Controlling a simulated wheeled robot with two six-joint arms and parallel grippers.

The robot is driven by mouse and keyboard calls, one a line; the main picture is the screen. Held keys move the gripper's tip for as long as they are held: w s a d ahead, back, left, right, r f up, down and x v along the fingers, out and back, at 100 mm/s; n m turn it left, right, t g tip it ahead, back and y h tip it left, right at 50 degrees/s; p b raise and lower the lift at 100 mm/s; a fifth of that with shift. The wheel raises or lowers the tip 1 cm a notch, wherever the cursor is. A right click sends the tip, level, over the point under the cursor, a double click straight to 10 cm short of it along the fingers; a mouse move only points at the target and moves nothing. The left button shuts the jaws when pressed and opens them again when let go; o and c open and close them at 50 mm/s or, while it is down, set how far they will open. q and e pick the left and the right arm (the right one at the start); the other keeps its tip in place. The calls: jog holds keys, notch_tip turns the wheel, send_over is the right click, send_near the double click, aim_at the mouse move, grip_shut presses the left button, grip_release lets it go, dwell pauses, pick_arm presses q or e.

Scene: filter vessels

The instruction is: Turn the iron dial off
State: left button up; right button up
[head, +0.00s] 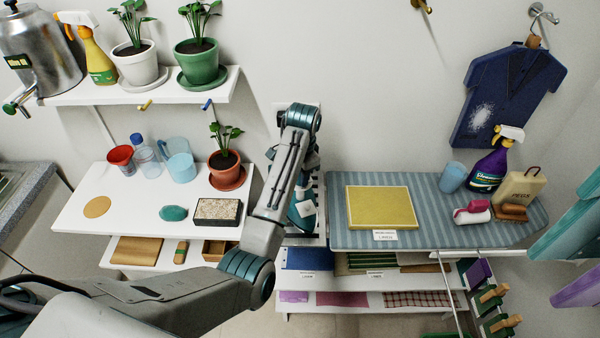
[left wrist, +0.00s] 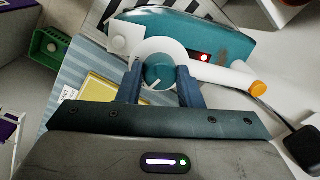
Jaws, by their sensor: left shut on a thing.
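The iron has a teal body (left wrist: 215,52) with a lit red light (left wrist: 204,58) and a white handle. Its round teal dial (left wrist: 158,75) has a pale pointer mark and sits in a white ring. My left gripper (left wrist: 160,88) is shut on the dial, one dark blue finger on each side. In the head view the iron (head: 302,213) stands on a rack left of the ironing board, partly covered by my left arm. The gripper's fingertips are hidden there. My right gripper is not in view.
The striped ironing board (head: 400,238) holds a yellow folded cloth (head: 380,207), a purple spray bottle (head: 490,170) and small items. A white table (head: 90,220) with cups and a potted plant (head: 224,165) is at left. A cord (left wrist: 280,112) runs beside the iron.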

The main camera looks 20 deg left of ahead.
pick_arm(q)
jog(key=n, duration=0.6)
jog(key=shift+d, duration=0.1)
jog(key=n, duration=0.4)
jog(key=shift+g, duration=0.4)
jog(key=n, duration=0.3)
jog(key=shift+w+n, duration=0.1)
jog(key=shift+n, duration=0.3)
jog(key=n, duration=0.8)
jog(key=shift+g, duration=0.3)
jog(key=shift+w+n, duration=0.1)
jog(key=shift+n, duration=0.8)
jog(key=o, duration=1)
